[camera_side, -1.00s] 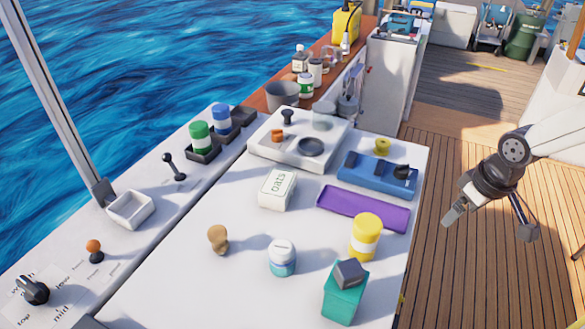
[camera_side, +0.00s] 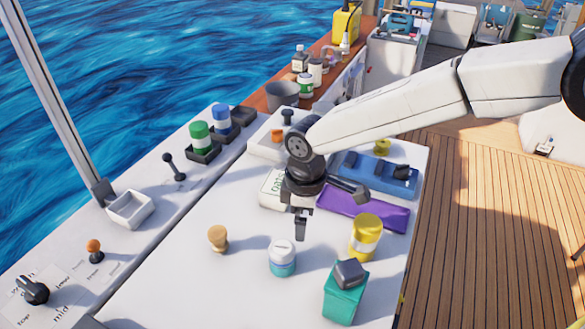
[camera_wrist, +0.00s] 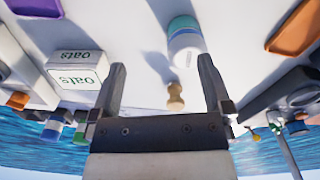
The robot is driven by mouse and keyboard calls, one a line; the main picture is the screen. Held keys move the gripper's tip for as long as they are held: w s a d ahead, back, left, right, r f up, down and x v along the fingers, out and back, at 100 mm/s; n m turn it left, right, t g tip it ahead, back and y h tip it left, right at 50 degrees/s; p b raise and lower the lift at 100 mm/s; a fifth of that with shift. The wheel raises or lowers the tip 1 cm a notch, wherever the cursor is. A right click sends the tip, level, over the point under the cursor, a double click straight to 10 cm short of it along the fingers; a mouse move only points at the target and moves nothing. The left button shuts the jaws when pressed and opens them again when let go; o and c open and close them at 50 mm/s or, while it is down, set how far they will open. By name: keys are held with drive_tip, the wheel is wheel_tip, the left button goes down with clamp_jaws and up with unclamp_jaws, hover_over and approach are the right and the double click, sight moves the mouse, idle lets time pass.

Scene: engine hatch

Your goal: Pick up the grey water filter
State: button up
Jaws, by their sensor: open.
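No plainly grey canister stands out. A pale jar with a teal base (camera_side: 282,257) stands upright on the white worktop; I cannot tell if it is the water filter. In the wrist view the jar (camera_wrist: 184,45) appears near the right fingertip, with a grey-blue band. My gripper (camera_side: 300,232) is above the worktop, just above and behind the jar in the side view. In the wrist view my gripper (camera_wrist: 161,64) is open, with nothing between its fingers that it touches. A dark grey block (camera_side: 350,271) rests on a teal box (camera_side: 343,304).
A yellow canister (camera_side: 366,238) stands to the right and a wooden knob (camera_side: 218,238) to the left. Behind are an oats box (camera_side: 271,187), a purple tray (camera_side: 388,215) and a blue panel (camera_side: 375,168). Green (camera_side: 199,136) and blue (camera_side: 221,118) canisters sit in dark trays.

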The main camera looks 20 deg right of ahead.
sight(279, 247)
drive_tip(key=shift+n, duration=0.9)
drive_tip(key=a, duration=0.3)
drive_tip(key=s+a+f, duration=0.1)
drive_tip(key=a, duration=0.1)
drive_tip(key=shift+a+f, duration=0.1)
drive_tip(key=shift+f, duration=1.3)
drive_tip(key=shift+f, duration=2.6)
drive_tip(key=c, duration=1.3)
drive_tip(key=shift+r, duration=0.2)
